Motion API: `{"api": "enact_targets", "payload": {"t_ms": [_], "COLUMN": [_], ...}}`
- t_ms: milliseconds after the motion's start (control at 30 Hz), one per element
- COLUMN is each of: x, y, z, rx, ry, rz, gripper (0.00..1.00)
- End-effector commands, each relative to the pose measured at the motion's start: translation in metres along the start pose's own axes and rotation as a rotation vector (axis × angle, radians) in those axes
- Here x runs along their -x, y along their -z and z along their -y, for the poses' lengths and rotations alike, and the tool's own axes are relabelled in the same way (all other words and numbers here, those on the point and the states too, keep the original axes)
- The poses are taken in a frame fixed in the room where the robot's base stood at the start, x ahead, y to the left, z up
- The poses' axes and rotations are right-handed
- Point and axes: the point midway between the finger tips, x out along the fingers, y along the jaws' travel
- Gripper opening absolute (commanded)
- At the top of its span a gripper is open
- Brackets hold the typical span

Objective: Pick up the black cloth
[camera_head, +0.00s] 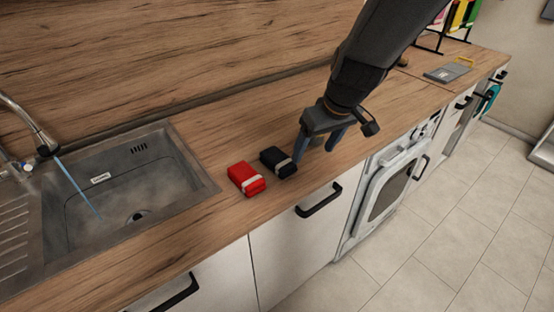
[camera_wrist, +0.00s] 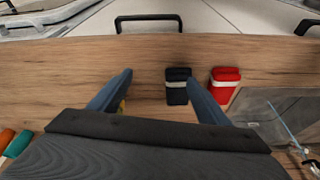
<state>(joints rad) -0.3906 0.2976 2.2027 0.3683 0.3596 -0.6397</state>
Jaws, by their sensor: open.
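The black cloth (camera_head: 278,162) is a small folded bundle with a pale band, lying on the wooden counter to the right of the sink. It also shows in the wrist view (camera_wrist: 178,86), just beyond the right fingertip. My gripper (camera_head: 318,150) is open, with its blue fingers pointing down just right of the black cloth. I cannot tell whether the right finger touches the cloth.
A similar red cloth (camera_head: 246,179) lies close to the left of the black one. The sink (camera_head: 205,180) with a running tap is further left. An oven (camera_head: 385,190) and drawer handles are along the counter front. The counter to the right of my gripper is mostly clear.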

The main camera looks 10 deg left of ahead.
Motion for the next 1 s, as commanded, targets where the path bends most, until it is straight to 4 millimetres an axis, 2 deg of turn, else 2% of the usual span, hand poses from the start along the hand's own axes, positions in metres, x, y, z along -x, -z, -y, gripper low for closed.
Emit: {"api": "enact_targets", "payload": {"t_ms": [33,100,233,633,900,1000], "x": [-0.007,-0.013,-0.021,-0.054,-0.089,-0.096], "y": [0.02,0.04,0.058,0.058,0.054,0.055], "z": [0.019,0.036,0.052,0.051,0.049,0.049], "rx": [0.065,0.131,0.193,0.196,0.195,0.195], "ry": [0.017,0.031,0.043,0.044,0.044,0.042], "rz": [-0.016,-0.038,-0.059,-0.061,-0.06,-0.062], "gripper": [0.7,0.7,0.7,0.7,0.7,0.7]}}
